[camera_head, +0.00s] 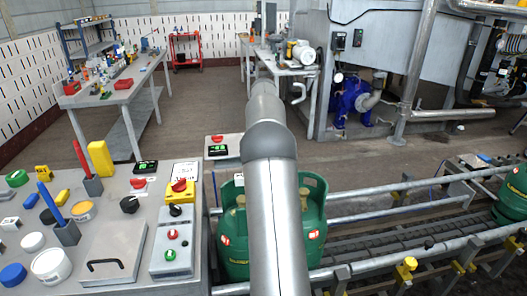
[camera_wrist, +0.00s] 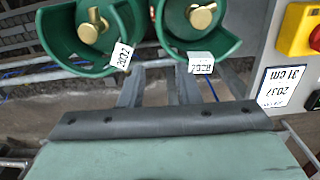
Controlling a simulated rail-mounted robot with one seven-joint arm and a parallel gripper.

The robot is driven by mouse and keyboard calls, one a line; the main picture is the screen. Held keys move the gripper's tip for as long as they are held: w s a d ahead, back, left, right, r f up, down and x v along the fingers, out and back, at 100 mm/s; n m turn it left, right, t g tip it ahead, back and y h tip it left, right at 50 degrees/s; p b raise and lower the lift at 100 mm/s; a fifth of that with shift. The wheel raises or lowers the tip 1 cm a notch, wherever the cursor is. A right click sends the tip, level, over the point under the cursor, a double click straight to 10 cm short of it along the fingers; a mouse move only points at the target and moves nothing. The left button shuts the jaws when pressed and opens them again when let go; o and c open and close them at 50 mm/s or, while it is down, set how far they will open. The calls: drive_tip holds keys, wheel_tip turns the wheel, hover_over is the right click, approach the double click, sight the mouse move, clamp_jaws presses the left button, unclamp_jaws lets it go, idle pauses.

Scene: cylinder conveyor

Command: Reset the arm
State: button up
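My arm (camera_head: 270,190) stretches upward through the middle of the head view; my gripper cannot be made out there. In the wrist view my gripper (camera_wrist: 158,82) shows two grey fingers, apart, with nothing between them. Beyond the fingers stand two green gas cylinders with brass valves, one at the left (camera_wrist: 62,38) and one at the right (camera_wrist: 212,42), each with a white number tag. In the head view green cylinders (camera_head: 313,222) stand on the conveyor (camera_head: 385,240), partly hidden behind my arm.
A control bench (camera_head: 120,215) with buttons, boxes and tools stands at the left. Another green cylinder (camera_head: 515,195) is at the right edge. A workbench (camera_head: 115,95) stands back left, and a machine with a blue pump (camera_head: 350,98) back right. The floor between is open.

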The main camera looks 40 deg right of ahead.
idle(0.3)
drive_tip(key=s+a+r+n+p, duration=0.1)
drive_tip(key=s+a+r, duration=0.15)
drive_tip(key=a, duration=0.65)
drive_tip(key=s+a+r+n, duration=0.1)
drive_tip(key=s+a, duration=0.2)
drive_tip(key=a, duration=0.7)
drive_tip(key=s+a+r+n+p, duration=0.1)
drive_tip(key=s+a+r+n, duration=0.1)
drive_tip(key=a, duration=0.7)
drive_tip(key=s+a+f+n, duration=0.1)
drive_tip(key=s+a+f, duration=0.2)
drive_tip(key=s+a, duration=0.4)
drive_tip(key=s+a+f+n, duration=0.2)
drive_tip(key=s+a+f, duration=0.2)
drive_tip(key=s, duration=1)
drive_tip(key=a, duration=0.3)
drive_tip(key=shift+p, duration=0.3)
